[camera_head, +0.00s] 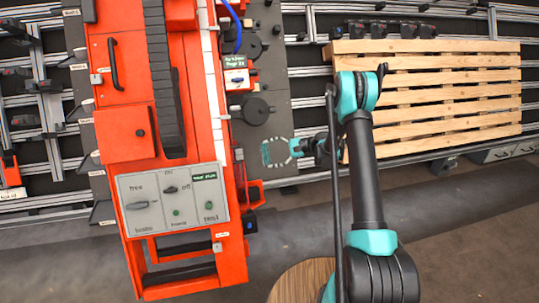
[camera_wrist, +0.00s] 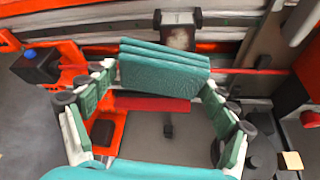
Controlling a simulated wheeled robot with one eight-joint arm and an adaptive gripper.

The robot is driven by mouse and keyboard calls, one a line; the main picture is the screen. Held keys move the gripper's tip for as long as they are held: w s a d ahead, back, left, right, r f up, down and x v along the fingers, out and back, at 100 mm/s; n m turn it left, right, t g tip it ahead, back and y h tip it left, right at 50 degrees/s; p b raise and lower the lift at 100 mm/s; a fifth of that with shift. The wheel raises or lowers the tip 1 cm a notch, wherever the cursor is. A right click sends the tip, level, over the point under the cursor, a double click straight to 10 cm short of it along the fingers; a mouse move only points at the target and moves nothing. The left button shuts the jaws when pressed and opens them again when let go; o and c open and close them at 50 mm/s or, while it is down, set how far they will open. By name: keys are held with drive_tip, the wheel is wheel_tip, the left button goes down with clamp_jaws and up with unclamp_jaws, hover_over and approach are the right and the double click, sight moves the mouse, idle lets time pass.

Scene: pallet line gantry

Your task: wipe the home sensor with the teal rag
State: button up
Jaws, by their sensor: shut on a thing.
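The teal rag (camera_wrist: 163,72), folded in layers, is held between the fingertips of my gripper (camera_wrist: 157,78) in the wrist view. The fingers press on its two ends. In the head view my gripper (camera_head: 284,151) is right of the red machine, over the dark plate, with the rag (camera_head: 265,153) at its tip. In the wrist view a small metallic block (camera_wrist: 178,32) lies just beyond the rag; I cannot tell whether it is the home sensor. No label that I can read names the sensor, and I cannot tell whether the rag touches anything.
The red machine (camera_head: 125,140) with its grey control panel (camera_head: 172,199) stands at the left. A wooden pallet (camera_head: 450,90) lies on the line at the right. A box with a blue button (camera_wrist: 35,64) is left of my gripper. Open floor (camera_head: 460,210) lies in front.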

drive_tip(key=s+a, duration=0.1)
drive_tip(key=a, duration=0.5)
drive_tip(key=shift+s, duration=0.35)
drive_tip(key=shift+s+a, duration=0.3)
drive_tip(key=shift+a, duration=0.65)
idle(0.8)
drive_tip(key=shift+w, duration=0.1)
drive_tip(key=w+a, duration=0.1)
drive_tip(key=w, duration=0.5)
drive_tip(key=shift+a, duration=0.3)
drive_tip(key=shift+s, duration=0.15)
drive_tip(key=s+d, duration=0.1)
drive_tip(key=s, duration=0.5)
drive_tip(key=shift+d, duration=0.25)
idle(0.5)
